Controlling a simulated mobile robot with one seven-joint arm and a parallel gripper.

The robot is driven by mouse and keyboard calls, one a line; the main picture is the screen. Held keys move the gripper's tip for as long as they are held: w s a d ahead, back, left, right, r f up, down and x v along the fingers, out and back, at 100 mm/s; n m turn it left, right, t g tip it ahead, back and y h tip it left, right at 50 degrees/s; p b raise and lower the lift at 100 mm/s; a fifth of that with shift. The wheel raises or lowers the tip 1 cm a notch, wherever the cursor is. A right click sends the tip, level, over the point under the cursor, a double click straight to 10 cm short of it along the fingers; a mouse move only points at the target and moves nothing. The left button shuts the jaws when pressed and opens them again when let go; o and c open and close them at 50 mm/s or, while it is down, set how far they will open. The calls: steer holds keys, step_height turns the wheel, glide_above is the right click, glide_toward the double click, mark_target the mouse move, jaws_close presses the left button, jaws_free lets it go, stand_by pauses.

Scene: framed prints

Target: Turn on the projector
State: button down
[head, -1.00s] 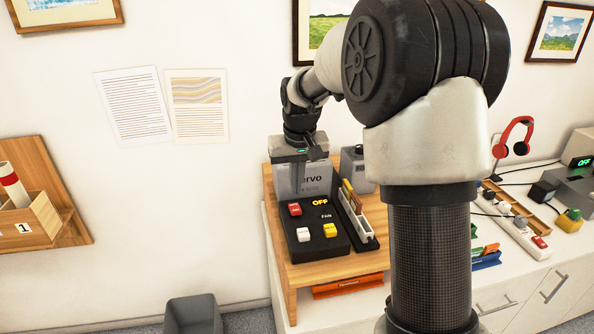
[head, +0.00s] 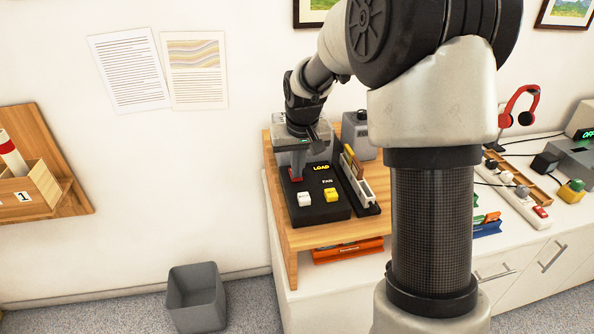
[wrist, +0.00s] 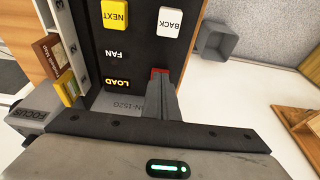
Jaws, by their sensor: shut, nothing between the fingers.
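The projector (head: 325,212) is a black control box with a grey back part, on a wooden stand. Its display (head: 321,168) reads LOAD in yellow, and it also shows in the wrist view (wrist: 117,84). A red button (wrist: 158,71) is mostly covered by my gripper's fingertips. A white button (head: 305,198), marked BACK in the wrist view, and a yellow button (head: 330,195), marked NEXT there, are uncovered. My gripper (head: 296,177) is shut and empty, its tips at the red button, seemingly touching it.
A slotted holder with cards (head: 357,182) stands right of the projector. A grey box (head: 357,135) with a knob, marked FOCUS in the wrist view, is behind it. A grey bin (head: 197,297) stands on the floor. Red headphones (head: 519,105) and a power strip (head: 518,196) are at right.

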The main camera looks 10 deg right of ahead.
steer(key=shift+s+p, duration=0.1)
steer(key=shift+p, duration=0.25)
steer(key=shift+f, duration=0.15)
steer(key=shift+w+r+p, duration=0.4)
steer(key=shift+w+p, duration=0.1)
steer(key=shift+w, duration=0.3)
steer(key=shift+r, duration=0.25)
steer(key=p+v, duration=0.2)
steer(key=v, duration=0.1)
steer(key=p+v, duration=0.1)
steer(key=shift+w+r+p, duration=0.25)
steer(key=shift+r+p, duration=0.15)
steer(key=shift+r, duration=0.05)
steer(key=s+r+b, duration=0.1)
steer(key=s+r, duration=0.4)
steer(key=r, duration=0.2)
steer(key=shift+s+r, duration=0.1)
steer(key=shift+r, duration=0.1)
